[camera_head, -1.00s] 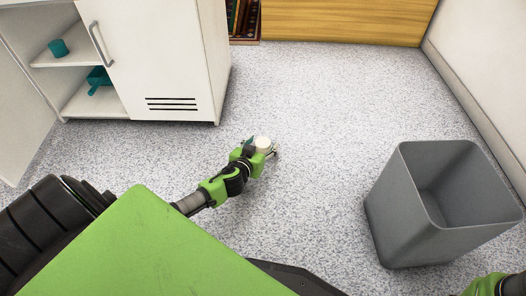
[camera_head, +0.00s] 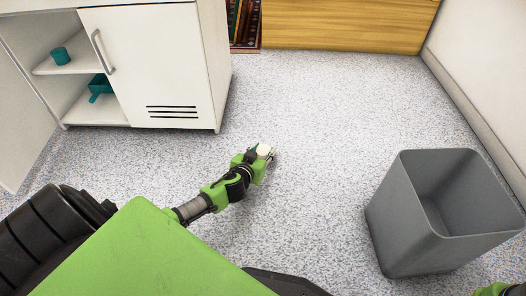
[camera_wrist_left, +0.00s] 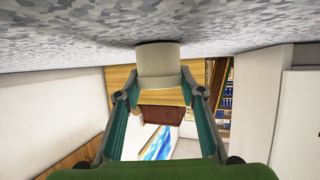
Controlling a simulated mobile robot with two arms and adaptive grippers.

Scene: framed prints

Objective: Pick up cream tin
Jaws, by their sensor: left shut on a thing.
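The cream tin (camera_head: 264,150) is a small pale cylinder at the tip of my left arm in the head view. My left gripper (camera_head: 265,154) is shut on it, low in front of the white cabinet. In the left wrist view the tin (camera_wrist_left: 158,66) sits between the two teal-lined fingers of the left gripper (camera_wrist_left: 158,92), with speckled floor behind it. I cannot tell whether the tin touches the floor. Only a small green part of my right arm shows at the bottom right corner of the head view; its gripper fingers are not seen.
A grey open bin (camera_head: 440,215) stands on the floor at the right. A white cabinet (camera_head: 155,70) with an open shelf side holds a teal cup (camera_head: 60,56) and a teal scoop-like item (camera_head: 99,88). The speckled floor (camera_head: 320,120) between is clear.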

